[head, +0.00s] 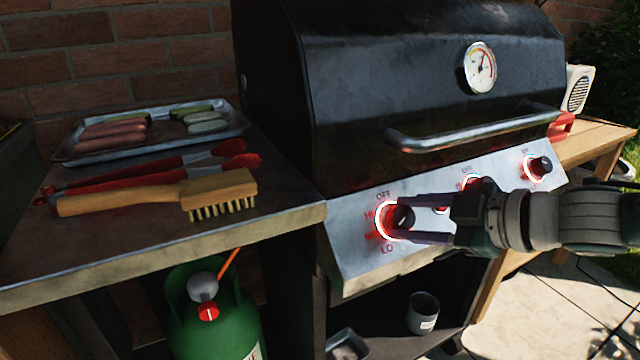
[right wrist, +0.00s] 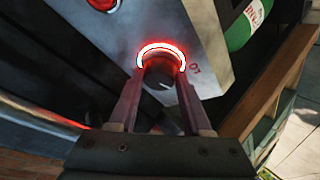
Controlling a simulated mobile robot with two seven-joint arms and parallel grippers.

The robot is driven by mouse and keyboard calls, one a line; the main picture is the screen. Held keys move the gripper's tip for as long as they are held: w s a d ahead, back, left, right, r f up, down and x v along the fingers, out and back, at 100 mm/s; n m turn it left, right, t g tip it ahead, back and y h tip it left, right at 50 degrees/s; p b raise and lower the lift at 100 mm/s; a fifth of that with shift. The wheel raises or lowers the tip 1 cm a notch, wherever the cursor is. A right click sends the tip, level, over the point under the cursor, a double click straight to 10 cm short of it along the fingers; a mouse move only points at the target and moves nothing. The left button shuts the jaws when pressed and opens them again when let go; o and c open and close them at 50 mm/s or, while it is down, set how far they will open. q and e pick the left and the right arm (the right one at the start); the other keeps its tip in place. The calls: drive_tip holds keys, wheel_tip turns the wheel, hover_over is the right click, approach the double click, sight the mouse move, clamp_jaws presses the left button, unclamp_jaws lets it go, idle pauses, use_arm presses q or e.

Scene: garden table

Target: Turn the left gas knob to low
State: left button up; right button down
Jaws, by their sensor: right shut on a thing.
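The left gas knob (head: 402,216) is a dark round knob on the grill's sloping silver control panel (head: 352,262). A lit ring glows red and white around it. Labels beside it run from OFF at the top to LO at the bottom. My right gripper (head: 408,217) reaches in from the right and is shut on this knob. In the right wrist view the knob (right wrist: 161,80) sits between the two fingers, with a pale mark on its face and the LO label near its right side. My left gripper is not in view.
The closed black grill lid (head: 350,90) with its handle (head: 470,130) is above the panel. A middle knob and a right knob (head: 540,166) lie to the right. A brush (head: 160,196), tongs and a food tray (head: 245,122) lie on the left shelf.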

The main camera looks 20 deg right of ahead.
drive_tip(key=shift+w+d+r+n+g+y+p, duration=0.1)
drive_tip(key=shift+n+g+y+p, duration=0.25)
drive_tip(key=shift+n, duration=0.9)
drive_tip(key=shift+n+g+y+p, duration=0.15)
drive_tip(key=shift+n+g+p, duration=0.25)
drive_tip(key=shift+n, duration=0.85)
drive_tip(key=shift+c, duration=1.8)
unclamp_jaws()
drive_tip(key=shift+g, duration=0.25)
